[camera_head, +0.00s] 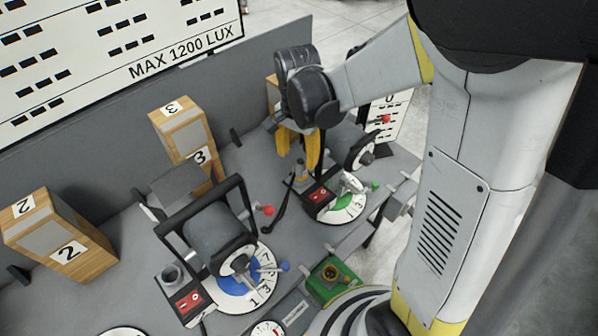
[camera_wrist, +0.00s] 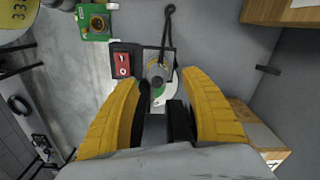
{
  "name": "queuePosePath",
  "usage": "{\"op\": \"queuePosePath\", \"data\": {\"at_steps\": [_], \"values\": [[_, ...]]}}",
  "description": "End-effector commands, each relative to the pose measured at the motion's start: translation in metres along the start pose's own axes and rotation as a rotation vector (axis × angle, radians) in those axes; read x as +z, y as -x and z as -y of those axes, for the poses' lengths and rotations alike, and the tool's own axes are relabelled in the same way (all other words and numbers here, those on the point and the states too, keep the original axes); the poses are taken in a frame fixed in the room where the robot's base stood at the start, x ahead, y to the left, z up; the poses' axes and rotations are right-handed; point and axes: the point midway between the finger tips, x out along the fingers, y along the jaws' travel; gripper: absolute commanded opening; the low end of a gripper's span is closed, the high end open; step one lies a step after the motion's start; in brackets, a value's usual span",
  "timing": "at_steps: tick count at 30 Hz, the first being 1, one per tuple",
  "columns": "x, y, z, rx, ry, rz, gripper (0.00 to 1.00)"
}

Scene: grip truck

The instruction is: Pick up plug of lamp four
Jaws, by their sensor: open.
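My gripper (camera_head: 298,150) points down over the grey bench with its two yellow fingers apart. In the wrist view, the open gripper (camera_wrist: 160,85) has nothing held between its fingers. A small grey plug-like piece (camera_wrist: 157,72) with a dark cable shows ahead of the fingertips, roughly between them. It seems to be the plug (camera_head: 300,172), below my fingertips in the head view. I cannot tell whether the fingers touch it. Lamp four's label is not readable; a wooden block (camera_head: 272,92) is mostly hidden behind my wrist.
A red switch (camera_head: 320,195) and green dial (camera_head: 345,208) are close to the plug. Wooden blocks three (camera_head: 183,140) and two (camera_head: 60,238) stand leftward. A black-handled device (camera_head: 215,235) stands by a blue dial (camera_head: 240,283). A green socket box (camera_head: 333,280) is nearer me.

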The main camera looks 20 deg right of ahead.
Motion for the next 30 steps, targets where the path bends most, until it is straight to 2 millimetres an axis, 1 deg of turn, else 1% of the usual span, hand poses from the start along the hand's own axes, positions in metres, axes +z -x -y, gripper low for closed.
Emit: {"op": "queuePosePath", "data": {"at_steps": [3,7,10,16,17,18,20,21,22,30], "values": [[-0.003,-0.02,-0.005,0.0,-0.002,0.0,0.55],[-0.003,-0.038,-0.005,0.0,-0.001,0.0,0.55],[-0.003,-0.043,-0.006,0.0,0.0,0.0,0.55],[-0.003,-0.043,-0.006,0.0,0.0,0.0,0.55],[-0.003,-0.043,-0.006,0.0,0.0,0.0,0.5],[-0.003,-0.043,-0.006,0.0,0.0,0.0,0.38],[-0.003,-0.043,-0.006,0.0,0.0,0.0,0.2],[-0.003,-0.043,-0.006,0.0,0.0,0.0,0.07],[-0.003,-0.043,-0.006,0.0,0.0,0.0,0.0],[-0.002,-0.043,-0.006,0.0,0.0,0.0,0.0]]}}
